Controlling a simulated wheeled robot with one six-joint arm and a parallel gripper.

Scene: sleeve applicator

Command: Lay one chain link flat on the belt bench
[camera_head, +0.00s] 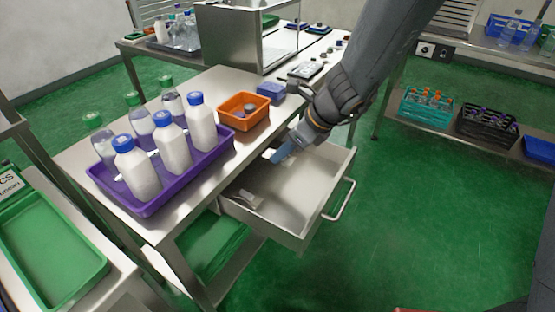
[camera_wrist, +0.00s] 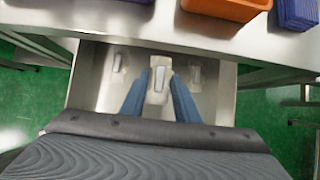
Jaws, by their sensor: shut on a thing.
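My gripper (camera_head: 276,158) reaches down into an open metal drawer (camera_head: 290,220) under the steel bench. In the wrist view its two blue fingers (camera_wrist: 160,78) stand either side of a pale chain link (camera_wrist: 158,76) with a grey bar on it, and are shut on it. The link is inside the drawer outline; its height above the drawer floor cannot be told. Another similar link (camera_wrist: 117,63) lies to the left and one (camera_wrist: 196,75) to the right. In the head view a link (camera_head: 246,198) shows near the drawer's left side; the held one is hidden there.
On the bench above stand a purple tray (camera_head: 150,209) of bottles, an orange bin (camera_head: 240,122) and a blue box (camera_head: 271,90). A steel machine (camera_head: 232,38) stands on the far bench. The drawer handle (camera_head: 345,200) sticks out right, over clear green floor.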

